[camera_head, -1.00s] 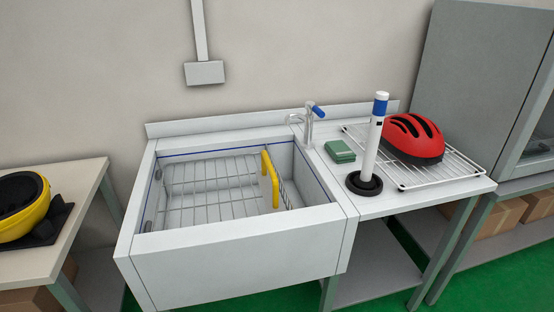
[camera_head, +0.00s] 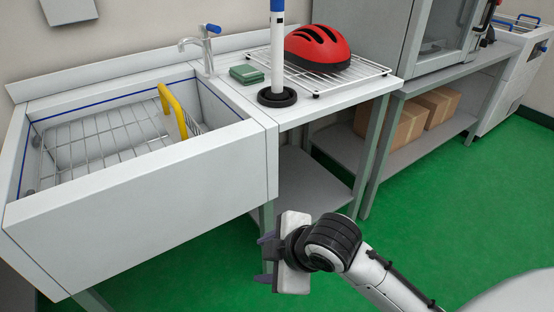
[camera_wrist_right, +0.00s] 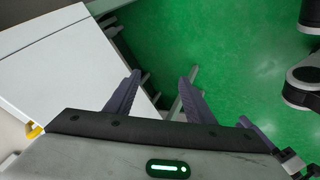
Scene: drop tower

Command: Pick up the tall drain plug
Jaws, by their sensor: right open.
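The tall drain plug (camera_head: 277,60) stands upright on the white counter, right of the sink. It has a white shaft, a blue band near the top and a black round base. Its top end is cut off by the upper edge of the head view. My right gripper (camera_head: 266,258) is open and empty, low in front of the counter and well below the plug. In the right wrist view the two dark fingers (camera_wrist_right: 156,92) stand apart with nothing between them. My left gripper is not in view.
The sink (camera_head: 150,170) with a wire rack and yellow handle (camera_head: 172,110) is at left. A faucet (camera_head: 207,48), a green sponge (camera_head: 247,74) and a red helmet (camera_head: 317,48) on a wire rack (camera_head: 350,78) surround the plug. Green floor is clear at right.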

